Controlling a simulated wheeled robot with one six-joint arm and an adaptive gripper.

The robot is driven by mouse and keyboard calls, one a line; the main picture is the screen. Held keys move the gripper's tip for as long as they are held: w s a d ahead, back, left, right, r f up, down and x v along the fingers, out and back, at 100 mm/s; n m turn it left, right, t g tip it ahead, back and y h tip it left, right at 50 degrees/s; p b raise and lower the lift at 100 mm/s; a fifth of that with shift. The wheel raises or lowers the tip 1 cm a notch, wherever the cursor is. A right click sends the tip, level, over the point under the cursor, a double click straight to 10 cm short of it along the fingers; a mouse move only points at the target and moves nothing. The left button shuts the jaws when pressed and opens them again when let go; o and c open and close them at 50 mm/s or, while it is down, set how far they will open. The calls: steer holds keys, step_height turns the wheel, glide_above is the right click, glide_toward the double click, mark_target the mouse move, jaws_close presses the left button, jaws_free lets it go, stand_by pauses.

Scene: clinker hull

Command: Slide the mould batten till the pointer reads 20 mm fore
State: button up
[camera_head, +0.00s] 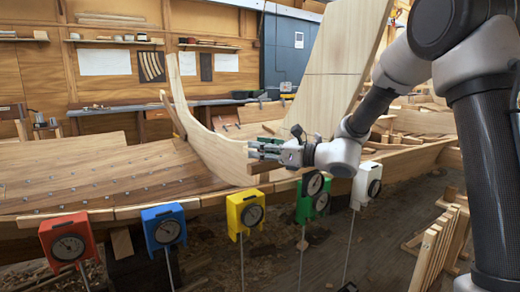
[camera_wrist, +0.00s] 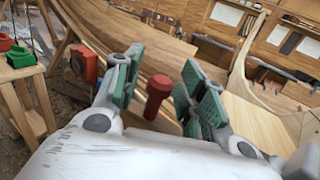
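My gripper (camera_head: 268,150) is over the hull's near edge, left of the green gauge. In the wrist view its two green-padded fingers (camera_wrist: 158,80) stand apart, with a red knob (camera_wrist: 157,95) showing between them. I see a gap on both sides of the knob, so no grip on it shows. A short wooden piece (camera_head: 258,168) lies just below my gripper in the head view. I cannot tell for sure whether it is the mould batten. No pointer or millimetre scale can be read in either view.
Dial gauges line the hull's near side: red (camera_head: 68,242), blue (camera_head: 164,229), yellow (camera_head: 246,213), green (camera_head: 313,197) and white (camera_head: 366,185). The planked hull (camera_head: 100,178) and a curved upright timber (camera_head: 212,140) are close left of my gripper. A slatted wooden rack (camera_head: 440,245) stands at lower right.

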steer(key=v, duration=1.2)
